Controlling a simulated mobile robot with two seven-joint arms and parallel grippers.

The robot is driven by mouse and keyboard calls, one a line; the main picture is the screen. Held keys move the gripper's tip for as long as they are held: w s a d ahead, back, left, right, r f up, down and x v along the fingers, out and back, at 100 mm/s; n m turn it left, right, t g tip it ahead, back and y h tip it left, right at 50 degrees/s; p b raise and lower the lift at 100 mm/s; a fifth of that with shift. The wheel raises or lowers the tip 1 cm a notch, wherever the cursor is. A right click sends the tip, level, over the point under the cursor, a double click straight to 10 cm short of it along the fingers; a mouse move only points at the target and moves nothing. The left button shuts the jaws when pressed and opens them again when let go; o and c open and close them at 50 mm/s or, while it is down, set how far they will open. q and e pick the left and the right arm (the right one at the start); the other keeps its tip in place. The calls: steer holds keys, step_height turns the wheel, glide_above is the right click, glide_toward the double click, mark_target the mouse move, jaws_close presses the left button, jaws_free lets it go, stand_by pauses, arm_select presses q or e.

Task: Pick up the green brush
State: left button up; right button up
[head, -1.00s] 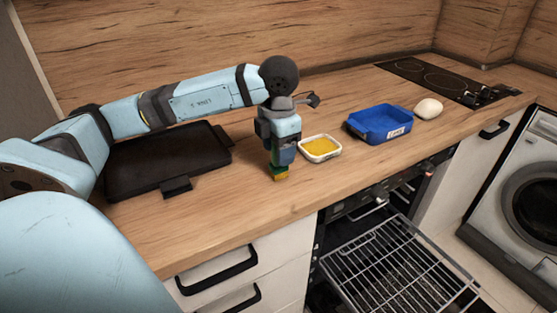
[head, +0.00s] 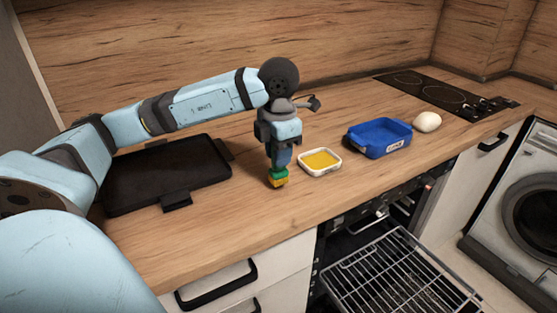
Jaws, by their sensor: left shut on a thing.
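The green brush (head: 278,176) is in the head view, just below my left gripper (head: 279,168). Its green part shows at the fingertips, with a yellow-orange part under it, low over or on the worktop. My left gripper points down and is shut on the brush. The fingers hide the brush's upper part. I cannot tell whether the brush's lower end touches the worktop. My right gripper is not in view.
A white dish with yellow contents (head: 341,165) stands just right of the brush. Further right are a blue tray (head: 381,149) and a white round object (head: 428,122). A black griddle tray (head: 165,170) lies left. The worktop (head: 235,215) in front is clear. The oven door is open below.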

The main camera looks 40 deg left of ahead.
arm_select(q)
step_height(320, 180, up, 18)
steer(key=p, duration=0.5)
steer(key=shift+f, duration=0.25)
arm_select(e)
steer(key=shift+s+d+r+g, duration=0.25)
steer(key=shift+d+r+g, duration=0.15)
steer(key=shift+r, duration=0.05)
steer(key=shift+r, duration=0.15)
arm_select(q)
steer(key=shift+w, duration=0.1)
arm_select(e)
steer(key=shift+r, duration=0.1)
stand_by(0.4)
